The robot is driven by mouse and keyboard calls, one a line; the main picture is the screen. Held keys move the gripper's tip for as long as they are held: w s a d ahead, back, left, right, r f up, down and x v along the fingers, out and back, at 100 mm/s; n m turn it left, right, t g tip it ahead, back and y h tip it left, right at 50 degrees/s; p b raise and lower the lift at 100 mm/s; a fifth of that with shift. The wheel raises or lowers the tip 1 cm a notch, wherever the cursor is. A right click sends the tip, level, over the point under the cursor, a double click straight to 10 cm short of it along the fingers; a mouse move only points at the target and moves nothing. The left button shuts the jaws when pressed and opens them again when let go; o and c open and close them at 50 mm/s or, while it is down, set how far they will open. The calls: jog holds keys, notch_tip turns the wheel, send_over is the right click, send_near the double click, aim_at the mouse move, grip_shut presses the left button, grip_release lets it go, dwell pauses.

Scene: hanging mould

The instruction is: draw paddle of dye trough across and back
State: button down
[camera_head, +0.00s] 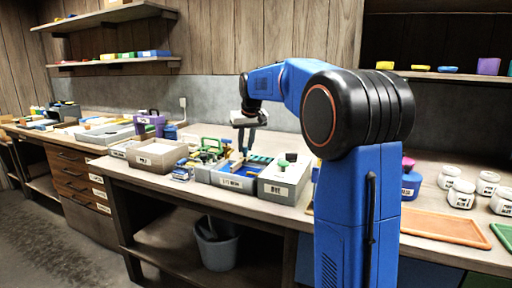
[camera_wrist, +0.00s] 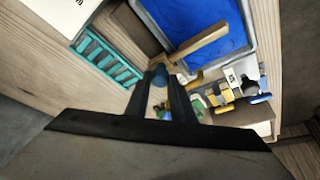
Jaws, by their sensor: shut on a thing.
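The dye trough (camera_head: 235,181) is a grey, labelled box on the bench. The wrist view shows its pale rim (camera_wrist: 252,24) and blue inside at the top. The paddle (camera_wrist: 203,41) shows as a wooden bar slanting over the blue, its lower end close to my fingertips. My gripper (camera_wrist: 160,82) points down and is shut on a small blue-teal knob at that end; how the knob joins the bar is hard to see. In the head view my gripper (camera_head: 246,150) is just above the trough, and the paddle is too small to make out clearly.
A teal rack (camera_wrist: 105,60) lies left of the fingers. A grey box with a green knob (camera_head: 283,184) stands right of the trough. An open bin (camera_head: 157,157) and small coloured things crowd the left. White jars (camera_head: 461,194) and an orange tray (camera_head: 445,228) are at right.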

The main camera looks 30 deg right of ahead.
jog(key=shift+w+a+r, duration=0.1)
jog(key=shift+w, duration=0.05)
jog(key=c, duration=1.6)
grip_release()
jog(key=shift+w, duration=0.1)
jog(key=shift+o, duration=0.2)
jog(key=d+v, duration=0.1)
jog(key=v, duration=1.6)
jog(key=shift+a, duration=0.5)
jog(key=shift+s+r, duration=0.1)
jog(key=shift+s, duration=0.1)
